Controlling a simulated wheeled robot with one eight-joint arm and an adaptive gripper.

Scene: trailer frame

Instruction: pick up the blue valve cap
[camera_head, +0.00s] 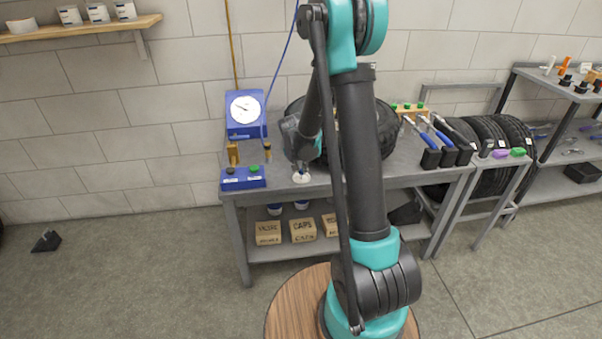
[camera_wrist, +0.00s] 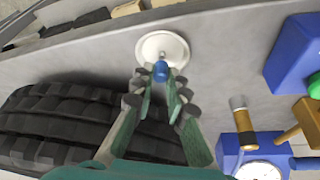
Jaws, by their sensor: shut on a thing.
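The blue valve cap (camera_wrist: 160,71) is small and sits between the fingertips of my gripper (camera_wrist: 158,92) in the wrist view. The fingers are closed on it. Just beyond the cap is a round white dish (camera_wrist: 176,45) on the grey bench; I cannot tell whether the cap is clear of the dish. In the head view my gripper (camera_head: 301,164) points down over the white dish (camera_head: 302,178) on the bench. The cap itself is too small to make out there.
A black tyre (camera_wrist: 60,125) stands close beside my gripper. A blue gauge (camera_head: 245,112) and a blue box with a green button (camera_head: 243,178) are to the left on the bench (camera_head: 345,190). Cardboard boxes (camera_head: 303,230) sit on the shelf below.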

